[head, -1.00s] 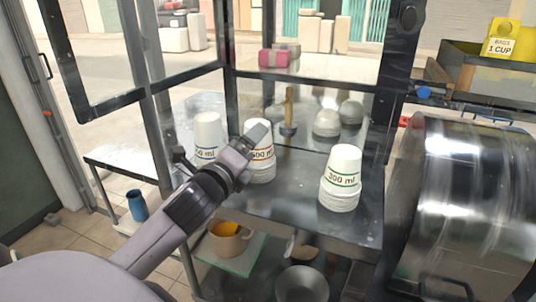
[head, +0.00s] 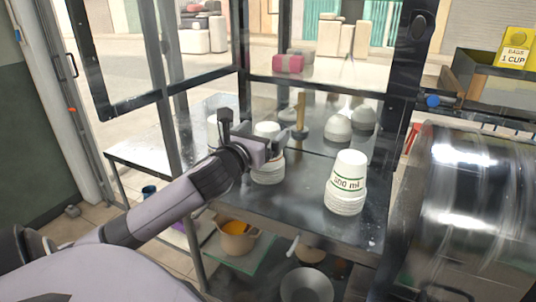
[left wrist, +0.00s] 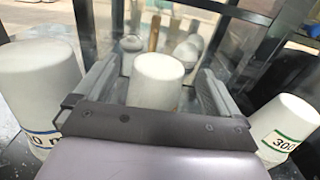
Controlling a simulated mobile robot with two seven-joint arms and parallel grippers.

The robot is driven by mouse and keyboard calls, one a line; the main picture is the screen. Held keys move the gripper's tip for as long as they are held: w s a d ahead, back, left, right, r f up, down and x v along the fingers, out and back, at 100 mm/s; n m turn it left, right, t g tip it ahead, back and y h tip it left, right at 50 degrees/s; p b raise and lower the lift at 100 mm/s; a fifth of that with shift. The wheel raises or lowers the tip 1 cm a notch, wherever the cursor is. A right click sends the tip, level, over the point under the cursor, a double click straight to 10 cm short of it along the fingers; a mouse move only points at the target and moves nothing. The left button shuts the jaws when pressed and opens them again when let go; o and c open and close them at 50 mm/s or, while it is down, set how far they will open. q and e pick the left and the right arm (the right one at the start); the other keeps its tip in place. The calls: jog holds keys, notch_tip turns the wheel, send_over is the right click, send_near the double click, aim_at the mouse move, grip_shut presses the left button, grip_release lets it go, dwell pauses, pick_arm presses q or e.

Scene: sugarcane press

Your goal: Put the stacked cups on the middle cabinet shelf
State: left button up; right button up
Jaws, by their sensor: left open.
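Three stacks of white paper cups stand upside down on the metal shelf of the cabinet (head: 310,213). The green-marked 300 ml stack (head: 347,183) is at the right; it also shows at the right of the left wrist view (left wrist: 287,125). The middle stack (head: 267,173) is partly hidden by my left gripper (head: 255,128). In the left wrist view the middle stack (left wrist: 157,82) stands between the two open fingers, with no clear contact. The left stack (left wrist: 38,85) is largely hidden behind the gripper in the head view. My right gripper is not in view.
A wooden-handled tool (head: 300,118) and rounded pale domes (head: 338,127) stand behind the cups. A lower shelf holds a pot (head: 236,240) and a metal bowl (head: 306,285). A shiny metal drum (head: 475,210) and dark cabinet posts bound the right side.

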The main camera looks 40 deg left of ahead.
aim_at(273, 123)
pick_arm(q)
jog(key=shift+p+x, duration=0.35)
jog(key=shift+x, duration=2.05)
jog(key=c, duration=1.5)
jog(key=shift+c, duration=0.2)
notch_tip(273, 123, up, 20)
jog(key=p, duration=0.2)
jog(key=shift+a, duration=0.1)
jog(key=shift+s+f, duration=0.1)
